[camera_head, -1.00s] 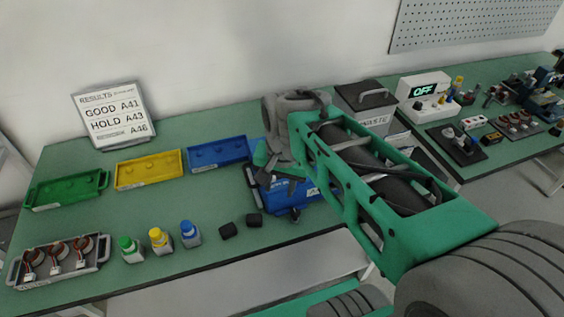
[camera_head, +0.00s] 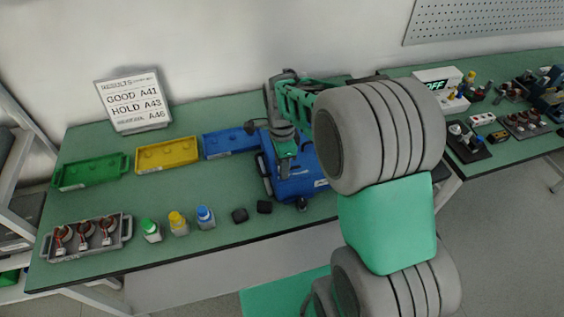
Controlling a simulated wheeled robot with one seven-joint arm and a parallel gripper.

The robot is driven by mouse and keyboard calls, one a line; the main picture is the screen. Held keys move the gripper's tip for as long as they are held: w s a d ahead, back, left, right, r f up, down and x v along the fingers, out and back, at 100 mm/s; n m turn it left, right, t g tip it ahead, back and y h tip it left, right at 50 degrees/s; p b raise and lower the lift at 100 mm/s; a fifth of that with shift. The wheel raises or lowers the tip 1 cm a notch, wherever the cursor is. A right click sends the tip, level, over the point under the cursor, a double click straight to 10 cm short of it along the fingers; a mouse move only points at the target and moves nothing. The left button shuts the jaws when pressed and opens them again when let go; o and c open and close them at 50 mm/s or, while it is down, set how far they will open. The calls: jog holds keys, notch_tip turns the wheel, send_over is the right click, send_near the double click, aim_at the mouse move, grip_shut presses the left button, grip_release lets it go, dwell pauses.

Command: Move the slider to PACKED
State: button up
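My gripper (camera_head: 285,172) points down over the left part of a blue case (camera_head: 303,180) on the green table. My arm covers the right part of the case. Whether the gripper is open or shut, or touches the case, is too small to tell. A small dark knob-like part (camera_head: 303,204) shows at the case's front edge. No slider and no PACKED label can be made out; they may be hidden or too small.
Green (camera_head: 90,172), yellow (camera_head: 167,155) and blue (camera_head: 229,141) trays stand left of the case behind a grey tray (camera_head: 127,228) of stators. Several capped bottles (camera_head: 179,224) and two black blocks (camera_head: 240,215) line the front. A results sign (camera_head: 134,101) stands behind.

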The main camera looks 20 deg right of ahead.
jog(key=shift+c, duration=0.2)
grip_shut()
dwell(1.1)
